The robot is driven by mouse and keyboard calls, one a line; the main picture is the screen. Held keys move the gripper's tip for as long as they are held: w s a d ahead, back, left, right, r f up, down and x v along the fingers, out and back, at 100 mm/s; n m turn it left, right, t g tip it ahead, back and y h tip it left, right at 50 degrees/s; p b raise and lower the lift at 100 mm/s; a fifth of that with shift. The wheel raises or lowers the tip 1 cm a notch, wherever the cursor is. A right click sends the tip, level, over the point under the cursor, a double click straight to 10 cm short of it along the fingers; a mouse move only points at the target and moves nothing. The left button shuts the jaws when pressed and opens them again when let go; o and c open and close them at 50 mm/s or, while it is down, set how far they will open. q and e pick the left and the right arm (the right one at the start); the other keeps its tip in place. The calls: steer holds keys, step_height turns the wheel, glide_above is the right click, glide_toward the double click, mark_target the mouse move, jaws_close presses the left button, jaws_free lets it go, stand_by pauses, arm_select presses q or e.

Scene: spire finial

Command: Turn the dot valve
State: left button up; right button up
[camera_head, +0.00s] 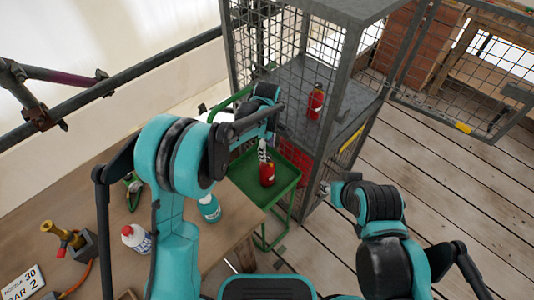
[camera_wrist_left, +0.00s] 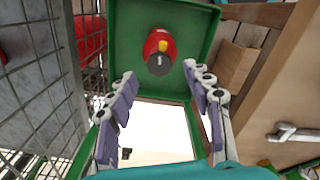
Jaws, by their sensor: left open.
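No valve with a visible dot can be made out. A brass fitting with a red knob (camera_head: 64,241) is on the wooden table at the lower left. My right gripper (camera_head: 326,188) is beside the cage, its fingers too small to read.
A wire cage (camera_head: 345,55) with an open door (camera_head: 460,90) holds another red cylinder (camera_head: 315,102). The wooden table (camera_head: 100,190) carries a teal bottle (camera_head: 209,209) and a white bottle with a red cap (camera_head: 136,238). A wrench (camera_wrist_left: 292,132) shows at right in the wrist view.

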arm_select(q)
step_height(320, 180, down, 4)
steer(key=shift+r+b, duration=0.2)
steer(key=shift+b, duration=0.25)
steer(key=c, duration=1.2)
